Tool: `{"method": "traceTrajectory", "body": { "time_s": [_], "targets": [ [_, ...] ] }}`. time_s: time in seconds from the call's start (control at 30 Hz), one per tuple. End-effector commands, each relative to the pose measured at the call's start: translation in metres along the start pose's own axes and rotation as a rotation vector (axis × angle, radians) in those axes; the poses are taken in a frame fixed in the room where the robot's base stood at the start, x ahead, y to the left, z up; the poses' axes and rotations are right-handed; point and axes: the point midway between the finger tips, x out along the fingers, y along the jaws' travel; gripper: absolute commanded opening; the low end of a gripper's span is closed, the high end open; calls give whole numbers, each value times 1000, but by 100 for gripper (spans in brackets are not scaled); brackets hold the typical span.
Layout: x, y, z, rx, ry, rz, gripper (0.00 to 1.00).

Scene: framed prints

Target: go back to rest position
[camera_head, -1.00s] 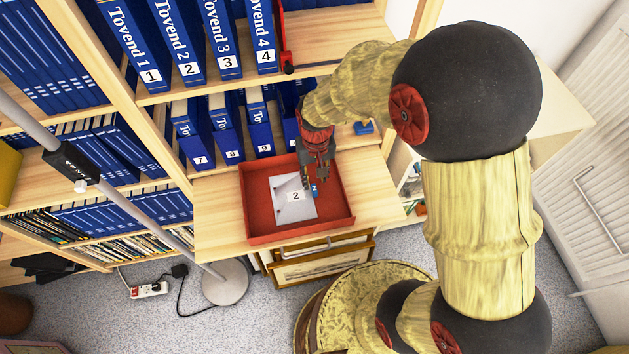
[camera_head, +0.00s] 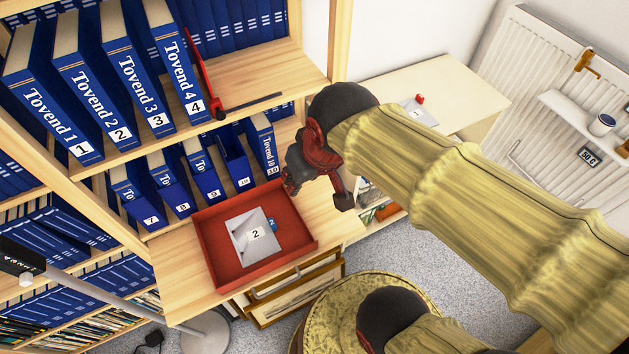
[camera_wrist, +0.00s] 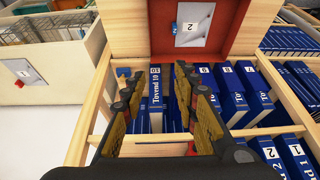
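My gripper (camera_head: 318,178) is raised in front of the lower binder shelf, up and right of the red tray (camera_head: 197,245). In the wrist view my gripper (camera_wrist: 160,95) has its two fingers apart, with nothing held between them. The tray also shows at the top of the wrist view (camera_wrist: 228,42). In it lies a grey sheet marked 2 (camera_head: 243,243), with a small blue piece (camera_head: 271,225) at its right edge. My arm crosses the right side of the head view.
Blue binders (camera_head: 140,95) fill the shelves at left; more (camera_head: 262,147) stand behind the tray. A red bookend (camera_head: 205,85) stands on the upper shelf. A pale cabinet (camera_head: 440,80) at right carries a sheet marked 1 (camera_head: 416,112). A radiator (camera_head: 545,110) is beyond.

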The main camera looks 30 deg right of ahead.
Motion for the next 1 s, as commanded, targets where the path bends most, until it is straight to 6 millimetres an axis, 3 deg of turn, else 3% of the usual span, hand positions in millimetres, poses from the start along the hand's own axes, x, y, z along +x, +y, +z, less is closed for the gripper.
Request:
{"method": "traceTrajectory", "body": {
  "time_s": [0.1,0.2,1.0],
  "targets": [
    [-24,6,17,-5,61,7,30],
    [-32,8,24,-7,83,11,30],
    [-34,8,26,-9,87,12,30]
  ]
}}
